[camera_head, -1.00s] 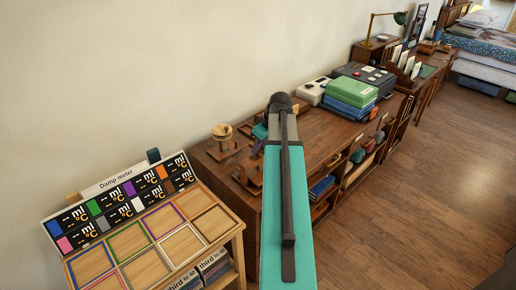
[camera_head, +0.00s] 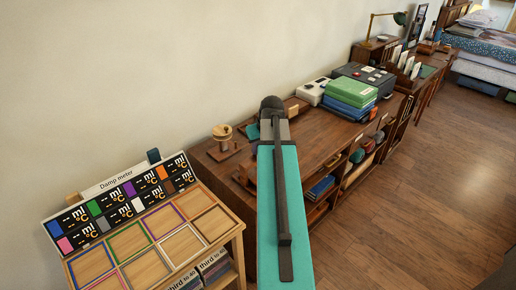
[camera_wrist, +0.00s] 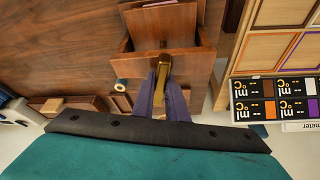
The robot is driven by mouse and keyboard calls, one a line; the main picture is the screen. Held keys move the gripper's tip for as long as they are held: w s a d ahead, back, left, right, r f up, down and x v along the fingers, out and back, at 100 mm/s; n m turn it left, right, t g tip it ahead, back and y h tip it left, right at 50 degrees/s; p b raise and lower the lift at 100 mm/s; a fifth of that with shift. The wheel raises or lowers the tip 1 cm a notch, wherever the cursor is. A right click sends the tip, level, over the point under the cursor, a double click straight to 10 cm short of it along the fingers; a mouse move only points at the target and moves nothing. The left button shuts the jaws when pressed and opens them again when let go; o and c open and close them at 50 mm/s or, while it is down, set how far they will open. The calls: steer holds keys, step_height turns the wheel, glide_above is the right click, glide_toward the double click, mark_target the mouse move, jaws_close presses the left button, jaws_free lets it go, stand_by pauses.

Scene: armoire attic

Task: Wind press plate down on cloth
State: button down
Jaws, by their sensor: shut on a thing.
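My gripper (camera_wrist: 166,92) shows in the wrist view, its bluish-purple fingers shut on a brass handle (camera_wrist: 163,68). The handle stands against a wooden block-like piece (camera_wrist: 190,65), which looks like part of the press, on the brown desktop. In the head view my arm covers the gripper and most of this piece; a bit of brown wood (camera_head: 243,177) shows left of the arm. I cannot make out the press plate or tell whether the cloth lies under it. A small teal patch (camera_head: 252,131) shows beside my wrist; I cannot tell what it is.
A wooden stand with a round top (camera_head: 222,133) is left of my arm on the desk. The Damp meter board (camera_head: 120,205) with coloured frames is at lower left. Green and blue boxes (camera_head: 351,92) stand farther along the desk. Open floor (camera_head: 420,200) lies to the right.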

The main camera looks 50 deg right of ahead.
steer(key=c, duration=1.8)
jaws_free()
steer(key=shift+o, duration=0.2)
steer(key=b+v, duration=0.1)
steer(key=v, duration=1.2)
steer(key=shift+r+b, duration=0.35)
steer(key=shift+a, duration=0.15)
